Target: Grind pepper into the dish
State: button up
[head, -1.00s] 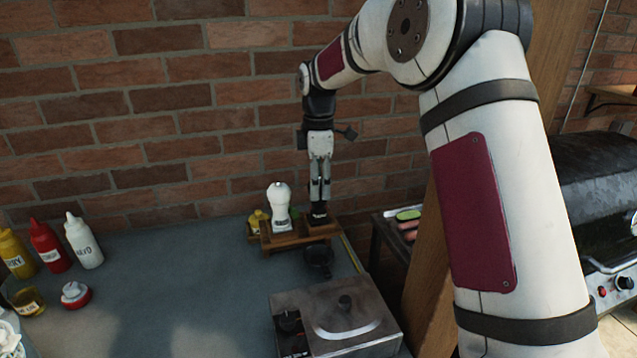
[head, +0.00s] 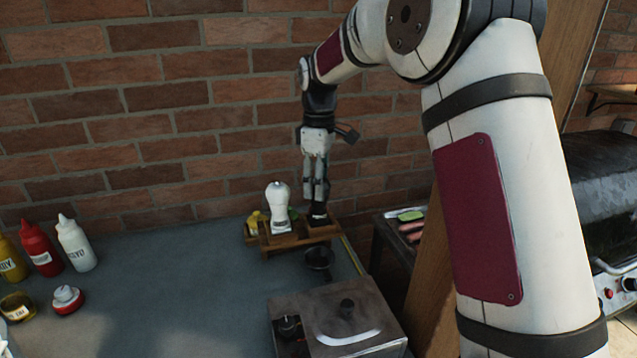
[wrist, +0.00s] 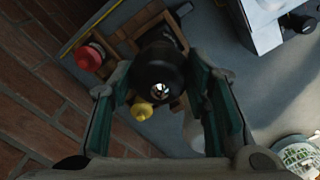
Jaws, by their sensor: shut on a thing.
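A dark pepper mill (head: 318,211) stands upright in the right part of a wooden caddy (head: 290,243) by the brick wall. My gripper (head: 316,192) points down and is shut on the mill's upper part. In the wrist view the mill's round black top with a small silver knob (wrist: 160,88) sits between the fingers of my gripper (wrist: 165,95). The mill's base is hard to make out, so I cannot tell whether it touches the caddy floor. A dish with green and pale contents (wrist: 298,155) shows at the lower right of the wrist view.
A white shaker (head: 279,208) and a yellow-topped bottle (head: 255,222) stand beside the mill; a red-topped one (wrist: 90,57) is also close. Sauce bottles (head: 75,243) stand left; mid-table is clear.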

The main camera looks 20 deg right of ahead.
dwell(0.3)
jog(key=o, duration=1.2)
jog(key=shift+r, duration=0.1)
notch_tip(320, 180, up, 12)
jog(key=shift+f, duration=0.1)
